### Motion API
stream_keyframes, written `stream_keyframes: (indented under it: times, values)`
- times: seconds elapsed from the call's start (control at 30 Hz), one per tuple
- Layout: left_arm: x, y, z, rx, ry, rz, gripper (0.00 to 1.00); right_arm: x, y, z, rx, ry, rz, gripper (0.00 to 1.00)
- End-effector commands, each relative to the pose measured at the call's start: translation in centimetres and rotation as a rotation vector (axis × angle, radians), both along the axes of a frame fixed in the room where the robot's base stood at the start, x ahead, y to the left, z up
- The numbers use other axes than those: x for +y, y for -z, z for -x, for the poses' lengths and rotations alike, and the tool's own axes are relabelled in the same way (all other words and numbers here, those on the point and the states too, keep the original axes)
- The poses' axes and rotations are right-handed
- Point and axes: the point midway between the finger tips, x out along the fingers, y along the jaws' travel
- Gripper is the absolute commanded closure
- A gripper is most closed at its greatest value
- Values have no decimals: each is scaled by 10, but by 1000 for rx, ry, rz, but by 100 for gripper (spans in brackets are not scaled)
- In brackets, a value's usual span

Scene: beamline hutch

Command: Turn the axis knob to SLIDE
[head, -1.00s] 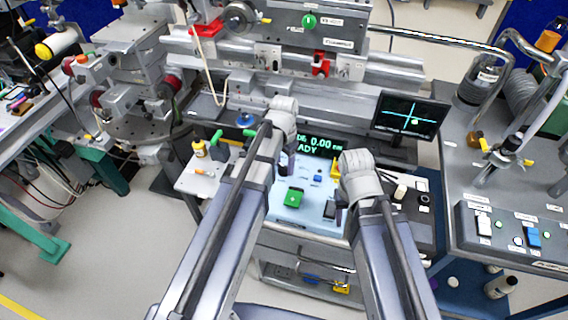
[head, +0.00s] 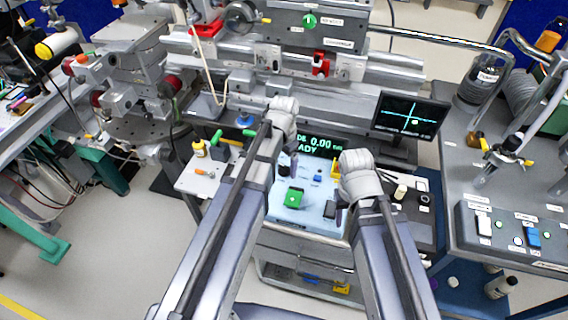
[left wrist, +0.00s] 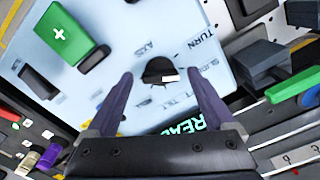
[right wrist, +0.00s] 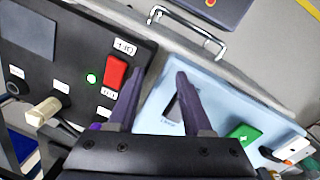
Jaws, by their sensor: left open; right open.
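The axis knob is a round black knob (left wrist: 160,70) with a white mark, on the pale blue panel (left wrist: 140,25) with printed labels, one reading TURN. In the left wrist view it stands between the fingertips of my open left gripper (left wrist: 160,75), with gaps on both sides. The white mark points toward the right finger; I cannot tell which label it matches. In the head view my left gripper (head: 289,162) is over the panel's left part. My right gripper (right wrist: 161,72) is open and empty over the seam between the blue panel and a black panel (right wrist: 80,35).
A green block with a white cross (left wrist: 73,38) stands on the blue panel. A green-lettered display (head: 318,145) sits behind it. The black panel carries a red rocker switch (right wrist: 115,72) and a pale knob (right wrist: 43,111). A monitor (head: 410,115) stands at the back right.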

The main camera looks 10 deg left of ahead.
Motion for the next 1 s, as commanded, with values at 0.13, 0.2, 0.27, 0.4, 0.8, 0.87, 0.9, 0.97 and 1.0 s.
stream_keyframes:
  times: [0.13, 0.2, 0.27, 0.4, 0.8, 0.87, 0.9, 0.97, 1.0]
  values:
    - [0, -1, 0, 0, 0, 0, 12, 0, -2, 0, 0, 0, 0, 50]
    - [0, -4, 0, 0, 0, 0, 12, 0, -4, 0, 0, 0, 0, 50]
    - [0, -8, 0, 0, 0, 0, 12, 0, -8, 0, 0, 0, 0, 50]
    - [0, -21, 0, 0, 0, 0, 12, 0, -21, 0, 0, 0, 0, 50]
    - [0, -72, 0, 0, 0, 0, 12, 0, -73, 0, 0, 0, 0, 50]
    - [0, -77, 0, 0, 0, 0, 12, 0, -77, 0, 0, 0, 0, 50]
    - [0, -78, 0, 0, 0, 0, 12, 0, -78, 0, 0, 0, 0, 50]
    - [0, -79, 0, 0, 0, 0, 12, 0, -79, 0, 0, 0, 0, 50]
    - [0, -79, 0, 0, 0, 0, 12, 0, -79, 0, 0, 0, 0, 50]
